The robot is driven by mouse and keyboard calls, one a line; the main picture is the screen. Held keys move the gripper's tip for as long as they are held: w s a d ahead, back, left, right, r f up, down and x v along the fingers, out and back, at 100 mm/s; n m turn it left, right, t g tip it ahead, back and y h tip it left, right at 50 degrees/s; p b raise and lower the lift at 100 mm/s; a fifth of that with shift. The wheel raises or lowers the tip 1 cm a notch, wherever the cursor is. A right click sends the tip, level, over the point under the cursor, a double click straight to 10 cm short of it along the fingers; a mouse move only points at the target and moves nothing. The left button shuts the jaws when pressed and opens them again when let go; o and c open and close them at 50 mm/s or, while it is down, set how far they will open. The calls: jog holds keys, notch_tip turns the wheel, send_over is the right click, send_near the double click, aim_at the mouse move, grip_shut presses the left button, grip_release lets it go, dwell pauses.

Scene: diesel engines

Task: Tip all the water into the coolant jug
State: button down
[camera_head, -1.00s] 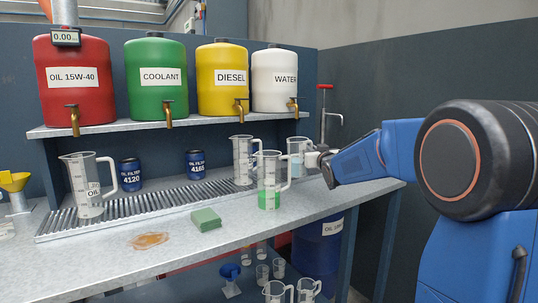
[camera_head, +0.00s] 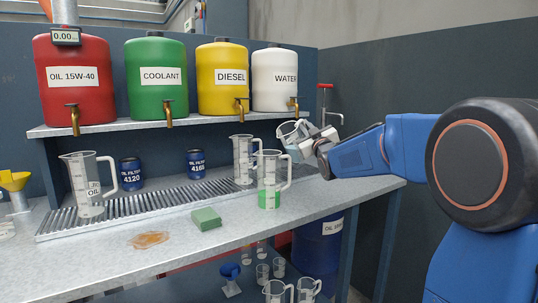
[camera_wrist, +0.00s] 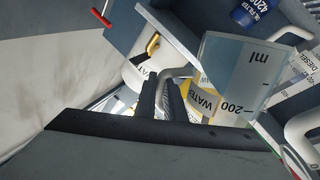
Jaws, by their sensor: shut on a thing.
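My gripper (camera_head: 314,146) is shut on the handle of the clear water jug (camera_head: 291,138). It holds the jug above the bench, with the jug tilted to the left. In the wrist view the jug (camera_wrist: 243,72) shows its WATER label and 200 ml mark, and its handle is between my fingers (camera_wrist: 168,98). The coolant jug (camera_head: 268,172) stands upright on the bench below and left of the held jug, with green liquid in its bottom part. No stream of water shows between them. The water level in the held jug is hard to tell.
Another clear jug (camera_head: 242,158) stands just behind the coolant jug, and an oil jug (camera_head: 87,180) stands at left. A green sponge (camera_head: 205,219) and an amber spill (camera_head: 149,240) lie in front. The drum shelf (camera_head: 205,119) with its taps is above, behind the held jug.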

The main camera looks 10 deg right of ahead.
aim_at(301, 120)
jog(key=shift+s+a+r+n+t, duration=0.15)
jog(key=shift+a+r+n, duration=0.2)
jog(key=shift+r, duration=0.25)
jog(key=shift+s+a+r+n+t, duration=0.2)
jog(key=shift+r+n, duration=0.15)
jog(key=shift+r, duration=0.2)
jog(key=shift+s+a+r+n+t+y, duration=0.1)
jog(key=shift+s+a+n+t+y, duration=0.15)
jog(key=shift+n+y, duration=0.35)
jog(key=shift+s+a+r+n+t+y, duration=0.1)
jog(key=shift+a+n+y, duration=0.3)
jog(key=shift+n, duration=0.4)
jog(key=shift+s+a+r+n+y, duration=0.1)
jog(key=shift+a+n+y, duration=0.15)
jog(key=shift+n+y, duration=0.5)
jog(key=shift+s+a+r+n+t+y, duration=0.2)
jog(key=shift+r+n+y, duration=0.15)
jog(key=shift+n, duration=0.25)
jog(key=shift+s+a+r+n+t+y, duration=0.1)
jog(key=shift+a+r+n+y, duration=0.15)
jog(key=shift+n, duration=0.3)
jog(key=shift+s+a+r+n+y, duration=0.2)
jog(key=shift+a+r+n+y, duration=0.25)
jog(key=shift+n+y, duration=0.35)
jog(key=shift+s+a+r+n+y, duration=0.25)
jog(key=shift+r+n+y, duration=0.25)
jog(key=shift+n, duration=0.5)
